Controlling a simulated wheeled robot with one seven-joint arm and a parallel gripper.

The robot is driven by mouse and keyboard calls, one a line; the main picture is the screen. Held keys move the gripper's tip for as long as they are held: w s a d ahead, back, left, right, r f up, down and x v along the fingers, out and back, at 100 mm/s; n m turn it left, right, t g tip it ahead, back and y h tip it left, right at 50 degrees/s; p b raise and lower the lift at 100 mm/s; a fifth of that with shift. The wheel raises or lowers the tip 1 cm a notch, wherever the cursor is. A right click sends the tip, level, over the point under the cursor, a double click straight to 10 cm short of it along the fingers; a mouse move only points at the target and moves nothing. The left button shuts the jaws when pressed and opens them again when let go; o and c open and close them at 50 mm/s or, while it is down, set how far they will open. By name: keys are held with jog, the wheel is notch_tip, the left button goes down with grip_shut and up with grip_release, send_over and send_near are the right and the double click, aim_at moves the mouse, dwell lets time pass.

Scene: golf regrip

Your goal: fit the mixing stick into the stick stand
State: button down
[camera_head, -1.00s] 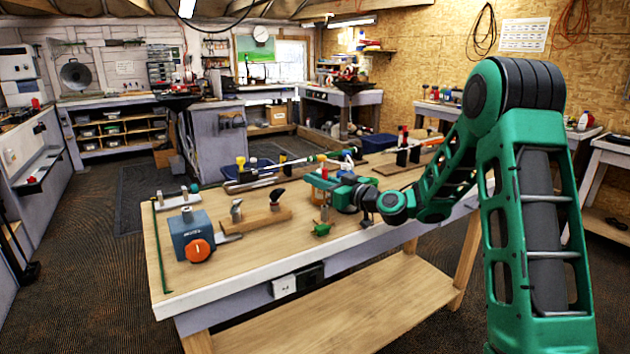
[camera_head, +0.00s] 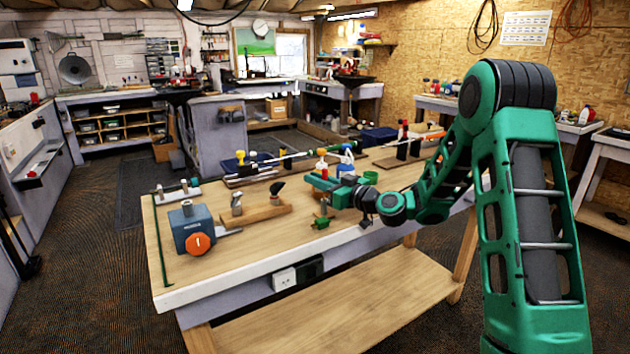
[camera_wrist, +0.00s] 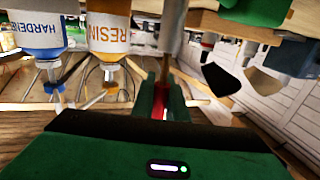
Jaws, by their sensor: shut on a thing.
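My gripper (camera_head: 318,183) is over the front part of the workbench. The stick shows in the head view (camera_head: 323,206) as a short brown piece below the gripper. A small green piece (camera_head: 321,223) lies just below it; I cannot tell if they touch. I cannot clearly pick out the stick stand; this green piece may be it.
In the wrist view the hardener bottle (camera_wrist: 38,28) and resin bottle (camera_wrist: 108,30) are beside the stick. A wooden block (camera_head: 265,213) with two tools and a blue device with an orange knob (camera_head: 198,243) stand left. The bench's front left (camera_head: 250,255) is clear.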

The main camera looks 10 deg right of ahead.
jog(key=shift+f, duration=0.3)
jog(key=c, duration=1.7)
grip_release()
jog(key=shift+o, duration=0.2)
jog(key=v, duration=1)
jog(key=shift+s+d, duration=0.2)
jog(key=shift+s, duration=0.1)
